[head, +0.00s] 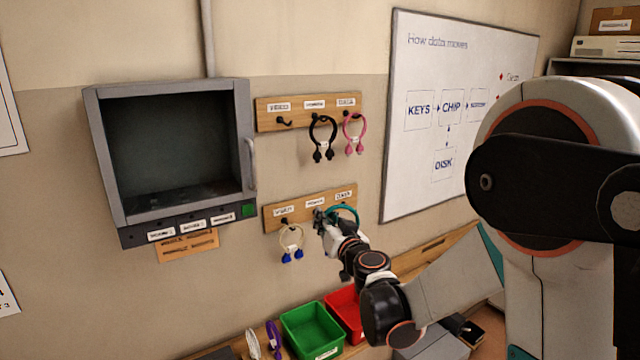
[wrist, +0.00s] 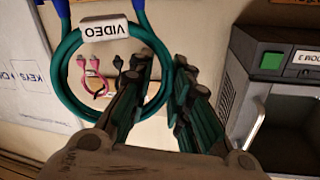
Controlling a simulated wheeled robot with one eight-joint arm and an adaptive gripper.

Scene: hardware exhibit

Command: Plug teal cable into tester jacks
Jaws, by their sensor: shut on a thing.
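The teal cable (head: 343,209) is a coiled loop at the right end of the lower wooden hook rail in the head view. In the wrist view the teal cable (wrist: 70,85) carries a white tag reading VIDEO, and blue plug ends show at the top edge. My gripper (head: 320,214) is at the lower rail. In the wrist view my gripper (wrist: 165,85) is shut on the right side of the loop. The tester (head: 175,150) is a grey wall cabinet with a dark recess, labelled front strip and green square; its corner shows in the wrist view (wrist: 259,75).
The upper rail (head: 300,105) holds a black cable (head: 322,132) and a pink cable (head: 353,133). A cream cable with blue plugs (head: 291,242) hangs left of my gripper. Green (head: 312,330) and red (head: 345,312) bins stand below. A whiteboard (head: 455,115) is at right.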

